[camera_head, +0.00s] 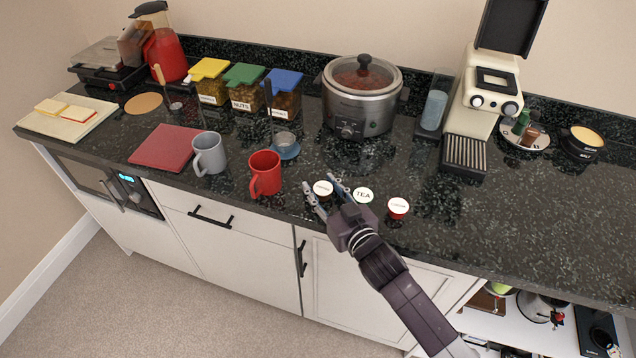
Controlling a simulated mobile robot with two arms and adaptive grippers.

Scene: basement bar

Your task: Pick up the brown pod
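Three pods with pale lids stand in a row near the front edge of the black counter. The left pod (323,187) looks dark brown at its side, though little of that side shows. The middle pod (363,195) is marked TEA, and the right pod (398,207) is red. My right gripper (320,185) reaches in from the front, its fingers apart, one on each side of the left pod. I cannot tell whether they touch it; the hand hides part of it. My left gripper is not in view.
A red mug (265,174) stands close left of the gripper, with a grey mug (209,154) beyond. A slow cooker (361,108) and a coffee machine (481,105) stand behind. The counter right of the red pod is clear.

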